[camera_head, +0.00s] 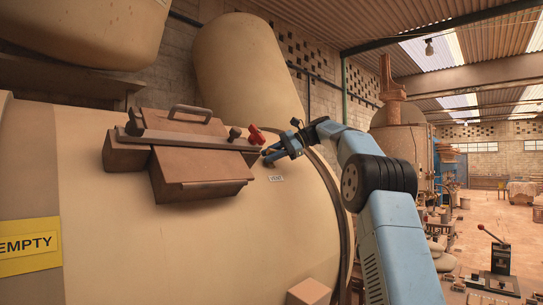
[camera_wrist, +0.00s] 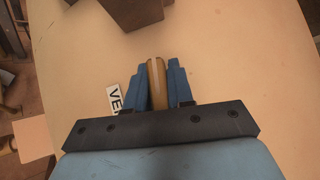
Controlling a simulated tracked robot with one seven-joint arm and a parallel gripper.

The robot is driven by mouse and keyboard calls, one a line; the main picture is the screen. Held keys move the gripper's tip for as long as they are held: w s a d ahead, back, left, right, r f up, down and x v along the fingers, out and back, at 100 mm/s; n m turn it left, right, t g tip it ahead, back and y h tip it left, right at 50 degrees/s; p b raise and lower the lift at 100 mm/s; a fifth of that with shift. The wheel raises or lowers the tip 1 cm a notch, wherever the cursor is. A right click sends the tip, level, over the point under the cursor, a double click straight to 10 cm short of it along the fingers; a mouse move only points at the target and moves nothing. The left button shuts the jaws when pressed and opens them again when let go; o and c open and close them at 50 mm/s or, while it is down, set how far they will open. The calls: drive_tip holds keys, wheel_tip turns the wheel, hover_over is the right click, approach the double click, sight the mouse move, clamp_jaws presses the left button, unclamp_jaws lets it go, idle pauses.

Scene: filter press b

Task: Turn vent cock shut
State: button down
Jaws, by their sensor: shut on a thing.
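The vent cock shows in the wrist view as a brass-brown, rounded piece (camera_wrist: 157,85) between the two blue fingers of my gripper (camera_wrist: 158,72). The fingers are closed on it from both sides. In the head view my gripper (camera_head: 268,155) reaches in from the right to the tank's curved side, just above a small white VENT label (camera_head: 276,178). The cock is mostly hidden by the fingers there, and its turn angle cannot be told. Part of the label (camera_wrist: 115,99) also shows left of the fingers in the wrist view.
A red handle (camera_head: 257,135) sits just above my gripper, close to it. A brown hatch box (camera_head: 200,165) with a grey handle (camera_head: 190,113) is to the left on the cream tank (camera_head: 230,240). A yellow EMPTY sign (camera_head: 30,246) is at far left.

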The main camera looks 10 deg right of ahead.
drive_tip(key=shift+d+n+g+h, duration=0.1)
drive_tip(key=shift+n+g+h, duration=0.2)
drive_tip(key=shift+n, duration=0.4)
drive_tip(key=c, duration=1.1)
unclamp_jaws()
